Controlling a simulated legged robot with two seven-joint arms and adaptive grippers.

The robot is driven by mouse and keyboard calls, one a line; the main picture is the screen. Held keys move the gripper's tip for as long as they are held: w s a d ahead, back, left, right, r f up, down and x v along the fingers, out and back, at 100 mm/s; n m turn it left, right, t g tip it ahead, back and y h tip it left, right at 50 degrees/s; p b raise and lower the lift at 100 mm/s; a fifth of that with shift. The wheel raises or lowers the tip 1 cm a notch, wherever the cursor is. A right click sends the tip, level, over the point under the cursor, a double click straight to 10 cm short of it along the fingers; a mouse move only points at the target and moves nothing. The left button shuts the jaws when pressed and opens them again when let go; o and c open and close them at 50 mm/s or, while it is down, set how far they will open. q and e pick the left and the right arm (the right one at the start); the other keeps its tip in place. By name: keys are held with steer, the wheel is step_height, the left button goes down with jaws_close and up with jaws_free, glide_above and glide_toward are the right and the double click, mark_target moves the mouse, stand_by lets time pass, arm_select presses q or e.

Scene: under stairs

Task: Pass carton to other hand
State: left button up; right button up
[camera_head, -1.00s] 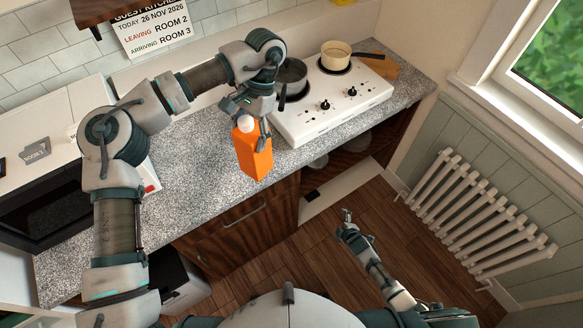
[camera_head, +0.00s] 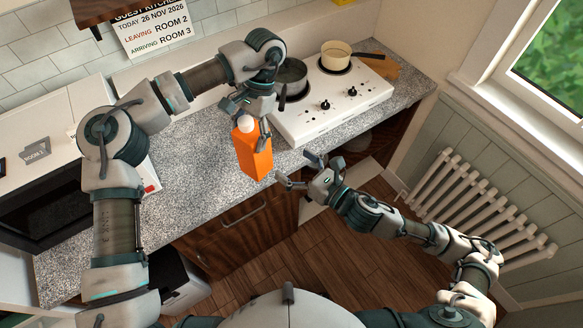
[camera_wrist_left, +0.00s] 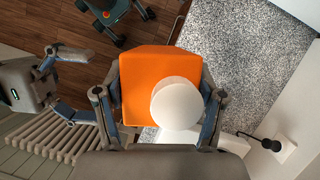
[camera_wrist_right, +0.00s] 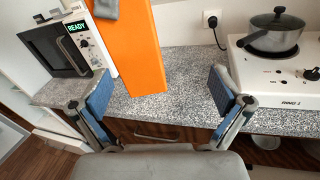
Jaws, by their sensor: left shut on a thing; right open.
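The orange carton (camera_head: 254,155) with a white cap is held upright by my left gripper (camera_head: 254,128), above the front edge of the counter. In the left wrist view the carton (camera_wrist_left: 150,75) sits between both fingers, cap toward the camera. My right gripper (camera_head: 298,172) is open and empty, just right of the carton and in front of the counter. In the right wrist view the carton (camera_wrist_right: 132,45) rises ahead, above and between the open fingers (camera_wrist_right: 160,95), apart from them. My right gripper also shows at the left of the left wrist view (camera_wrist_left: 70,85).
The speckled counter (camera_head: 195,190) carries a white hob (camera_head: 330,105) with a dark pot (camera_head: 291,76) and a cream pan (camera_head: 335,55). A microwave (camera_wrist_right: 62,45) stands at the counter's left. A white radiator (camera_head: 470,205) is at the right.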

mark_target(254, 146)
arm_select(q)
steer(key=shift+d, duration=0.1)
steer(key=shift+a, duration=0.2)
arm_select(e)
steer(key=w+a+n, duration=0.1)
steer(key=a, duration=0.2)
steer(key=w+a+r, duration=0.1)
steer(key=w+a, duration=0.1)
steer(key=a, duration=0.1)
steer(key=w+a+r+n, duration=0.1)
steer(key=a, duration=0.3)
steer(key=shift+w+n+g+y, duration=0.3)
steer(key=shift+y, duration=0.1)
arm_select(q)
steer(key=shift+d, duration=0.1)
arm_select(e)
steer(key=shift+c, duration=0.8)
steer(key=shift+d, duration=0.1)
steer(key=c, duration=1.6)
arm_select(q)
steer(key=o, duration=1.8)
steer(key=shift+c, duration=0.2)
arm_select(e)
steer(key=shift+r, duration=0.1)
steer(key=shift+c, duration=0.2)
